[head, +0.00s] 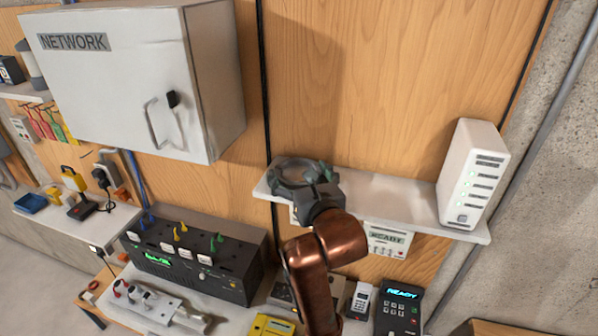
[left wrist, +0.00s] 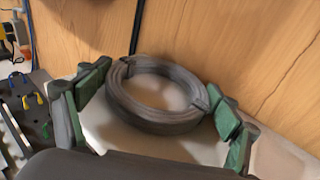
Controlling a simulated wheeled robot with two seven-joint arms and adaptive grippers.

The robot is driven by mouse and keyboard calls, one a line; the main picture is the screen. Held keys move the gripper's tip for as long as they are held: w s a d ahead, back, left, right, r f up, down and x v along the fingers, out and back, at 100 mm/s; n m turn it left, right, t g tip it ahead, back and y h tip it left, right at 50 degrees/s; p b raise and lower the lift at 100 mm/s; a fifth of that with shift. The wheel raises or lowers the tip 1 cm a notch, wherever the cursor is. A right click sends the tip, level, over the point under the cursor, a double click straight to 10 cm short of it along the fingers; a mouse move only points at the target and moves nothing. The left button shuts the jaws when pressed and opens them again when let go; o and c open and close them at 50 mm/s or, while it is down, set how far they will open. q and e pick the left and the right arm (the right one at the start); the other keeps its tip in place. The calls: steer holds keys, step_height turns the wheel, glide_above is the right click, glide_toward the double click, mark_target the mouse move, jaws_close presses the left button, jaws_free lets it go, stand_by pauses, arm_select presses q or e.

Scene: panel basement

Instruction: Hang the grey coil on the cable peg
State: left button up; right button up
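The grey coil (head: 277,170) lies flat near the left end of a white shelf (head: 390,201) against the wooden wall panel. My left gripper (head: 302,178) reaches over the shelf from the front, partly covering the coil. In the left wrist view, the coil (left wrist: 140,118) lies between the spread green-padded fingers (left wrist: 155,95), one on each side. The right pad is close to the coil; I cannot tell if it touches. A small gap shows at the left pad. I cannot make out the cable peg in either view. My right gripper is not in view.
A white box with green lights (head: 472,175) stands at the shelf's right end. A NETWORK cabinet (head: 130,75) juts out at upper left. Below are a black device with coloured plugs (head: 195,255) and a READY keypad (head: 398,310). The middle of the shelf is clear.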

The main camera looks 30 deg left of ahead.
arm_select(q)
steer(key=o, duration=0.4)
steer(key=shift+r, duration=0.15)
steer(key=b+v, duration=0.1)
steer(key=v, duration=0.3)
steer(key=b+v, duration=0.1)
steer(key=v, duration=0.1)
steer(key=shift+d+f+b, duration=0.25)
steer(key=shift+d+b, duration=0.1)
steer(key=shift+d, duration=0.05)
steer(key=shift+s+d+r+b, duration=0.1)
steer(key=shift+s+d+b, duration=0.2)
steer(key=shift+s+b, duration=0.1)
steer(key=shift+s+r, duration=0.1)
steer(key=shift+s, duration=0.05)
